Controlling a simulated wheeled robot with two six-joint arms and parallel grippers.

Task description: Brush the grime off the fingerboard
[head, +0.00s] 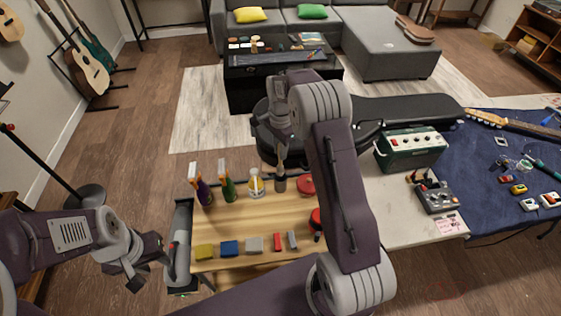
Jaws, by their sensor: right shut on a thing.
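My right gripper (281,138) reaches down over the wooden bench, shut on a slim upright thing. That is probably a brush (281,163), whose lower end is at a small grey cup (280,184). The fingers hide its top, and I cannot tell whether its lower end is inside the cup. The guitar neck with its fingerboard (510,124) lies on the blue mat (480,165) at the far right, well away from both grippers. Grime is too small to make out. My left gripper (134,277) hangs at the lower left, beside the bench; its finger opening is unclear.
The wooden bench (240,218) holds bottles (228,188), a jar (255,184), red tins (306,185) and a front row of small blocks (229,248). A green amplifier (411,150) and a grey pedal box (437,198) stand between bench and mat. My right arm covers the bench's right side.

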